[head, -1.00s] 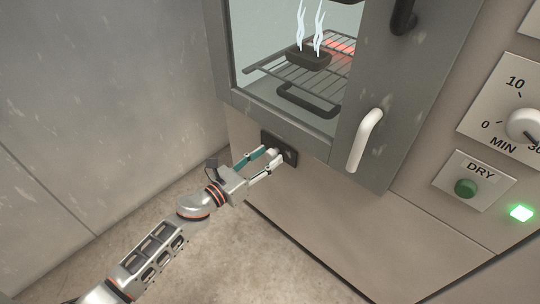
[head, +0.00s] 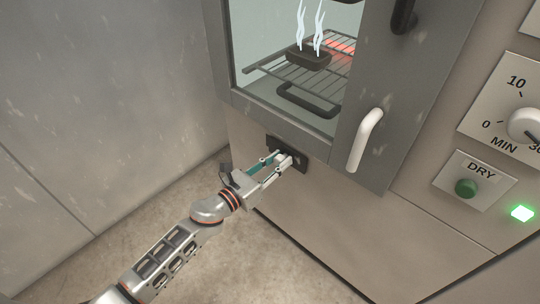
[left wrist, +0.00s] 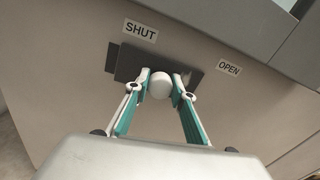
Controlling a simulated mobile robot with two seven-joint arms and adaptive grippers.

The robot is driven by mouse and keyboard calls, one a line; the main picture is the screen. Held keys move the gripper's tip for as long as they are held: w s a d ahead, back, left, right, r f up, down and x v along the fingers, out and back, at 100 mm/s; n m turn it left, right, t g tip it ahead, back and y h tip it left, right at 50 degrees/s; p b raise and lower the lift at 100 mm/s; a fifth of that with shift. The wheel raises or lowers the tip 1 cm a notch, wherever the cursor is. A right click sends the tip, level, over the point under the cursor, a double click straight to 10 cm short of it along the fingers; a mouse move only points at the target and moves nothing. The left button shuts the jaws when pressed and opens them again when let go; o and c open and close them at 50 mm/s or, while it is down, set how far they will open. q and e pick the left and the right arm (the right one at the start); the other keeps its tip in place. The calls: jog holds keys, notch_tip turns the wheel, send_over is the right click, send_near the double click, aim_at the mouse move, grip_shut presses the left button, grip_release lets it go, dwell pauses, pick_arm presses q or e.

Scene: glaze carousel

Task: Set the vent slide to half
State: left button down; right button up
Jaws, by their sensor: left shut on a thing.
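The vent slide is a dark plate (head: 301,163) low on the oven front, below the window door; it also shows in the left wrist view (left wrist: 130,62). Its round white knob (left wrist: 161,86) sits between my left fingertips. My left gripper (head: 284,160) is shut on this knob, as the left wrist view (left wrist: 161,88) shows. The SHUT label (left wrist: 139,31) is above the plate at left and the OPEN label (left wrist: 229,67) is to its right. The knob is between the two labels. My right gripper is not in view.
The oven door has a white handle (head: 365,140) to the upper right of the slide. Behind the glass, a steaming dark block (head: 309,57) sits on a wire rack. A timer dial (head: 524,124) and green DRY button (head: 466,188) are at right. Floor below is clear.

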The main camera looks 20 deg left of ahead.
aim_at(296, 161)
pick_arm(q)
jog(key=d, duration=0.1)
jog(key=s+d, duration=0.1)
jog(key=d, duration=0.1)
jog(key=shift+s+d, duration=0.15)
jog(key=shift+d, duration=0.1)
jog(key=c, duration=1.7)
grip_release()
jog(key=shift+a, duration=0.1)
jog(key=v, duration=1.2)
